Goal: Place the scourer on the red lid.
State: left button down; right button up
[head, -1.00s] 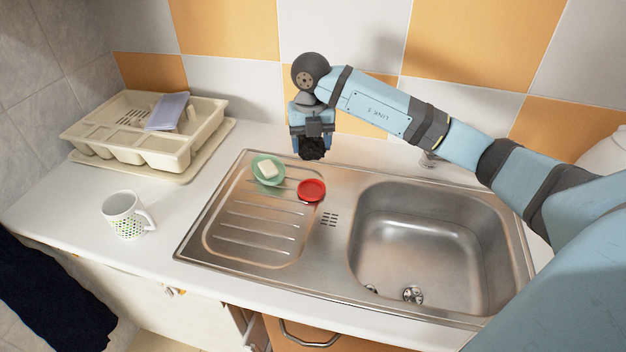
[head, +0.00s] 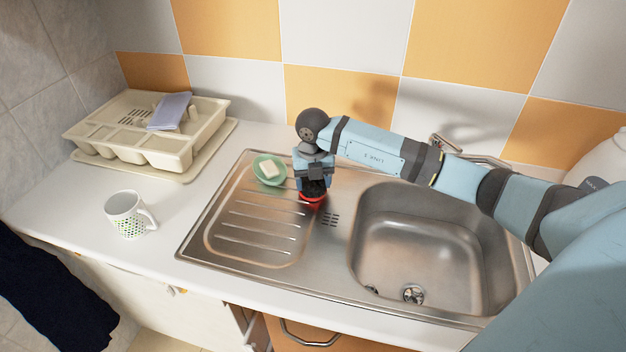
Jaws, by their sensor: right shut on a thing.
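My right gripper (head: 314,182) is shut on a dark, rough-looking scourer (head: 314,192) and points down over the drainboard. The red lid (head: 311,204) lies on the drainboard directly below, partly hidden by the scourer and gripper. The scourer is at or just above the lid; I cannot tell if they touch. My left gripper is not in view.
A green dish (head: 262,179) with a pale soap bar (head: 268,170) sits close to the left of my right gripper. The empty sink basin (head: 420,245) is to the right. A white mug (head: 125,217) and a cream dish rack (head: 140,151) stand left on the counter.

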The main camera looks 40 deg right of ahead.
jog(key=shift+f, duration=0.1)
jog(key=shift+f, duration=0.1)
jog(key=o, duration=0.9)
notch_tip(320, 180, up, 12)
jog(key=shift+r+b, duration=0.25)
jog(key=shift+b, duration=0.1)
